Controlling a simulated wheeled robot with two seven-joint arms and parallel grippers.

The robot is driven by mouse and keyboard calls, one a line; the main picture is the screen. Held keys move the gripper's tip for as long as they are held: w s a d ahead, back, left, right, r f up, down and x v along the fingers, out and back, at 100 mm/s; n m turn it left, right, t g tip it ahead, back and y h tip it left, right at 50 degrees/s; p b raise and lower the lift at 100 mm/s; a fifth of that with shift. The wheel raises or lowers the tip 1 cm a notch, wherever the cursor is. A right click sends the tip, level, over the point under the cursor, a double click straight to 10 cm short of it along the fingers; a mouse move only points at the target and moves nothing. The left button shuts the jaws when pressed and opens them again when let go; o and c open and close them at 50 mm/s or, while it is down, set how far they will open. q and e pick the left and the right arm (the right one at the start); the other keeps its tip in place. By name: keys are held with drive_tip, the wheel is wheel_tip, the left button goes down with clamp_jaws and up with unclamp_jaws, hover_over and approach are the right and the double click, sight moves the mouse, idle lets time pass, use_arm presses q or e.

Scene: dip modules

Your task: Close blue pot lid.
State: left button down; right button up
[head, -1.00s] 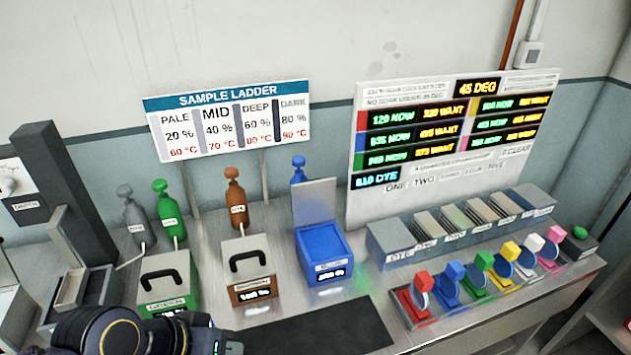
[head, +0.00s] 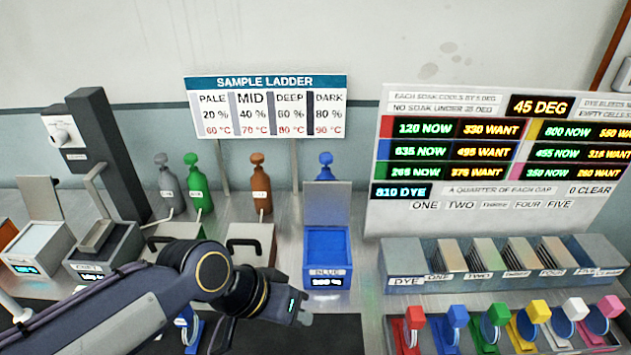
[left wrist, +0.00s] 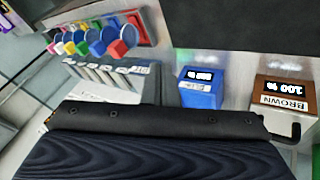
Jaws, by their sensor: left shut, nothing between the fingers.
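My right gripper is not in view.
A brown pot (head: 250,240) with a black handle stands left of the blue pot, partly behind my left arm. A grey dye rack (head: 430,278) stands to the right, with several coloured paddles in front. A blue bottle (head: 326,168) is behind the lid.

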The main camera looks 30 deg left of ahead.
use_arm(q)
drive_tip(key=w+a+r+n+t+h+b, duration=0.1)
drive_tip(key=w+a+n+h+b, duration=0.15)
drive_tip(key=w+a, duration=0.45)
drive_tip(key=w+a+r+n+t+h+b, duration=0.15)
drive_tip(key=w+n, duration=0.25)
drive_tip(key=w, duration=0.7)
drive_tip(key=w+a+f+n+t+b, duration=0.1)
drive_tip(key=w+a+f+n+t, duration=0.15)
drive_tip(key=a, duration=0.45)
drive_tip(key=w+a+f+n+t, duration=0.1)
drive_tip(key=w+a+f+t, duration=0.1)
drive_tip(key=w+a, duration=0.35)
drive_tip(key=w+a+f+n+t+b, duration=0.1)
drive_tip(key=w+a+f+n+t, duration=0.1)
drive_tip(key=a, duration=0.6)
drive_tip(key=w+d+p, duration=0.5)
drive_tip(key=w+d, duration=0.1)
drive_tip(key=d, duration=0.1)
drive_tip(key=shift+d, duration=0.25)
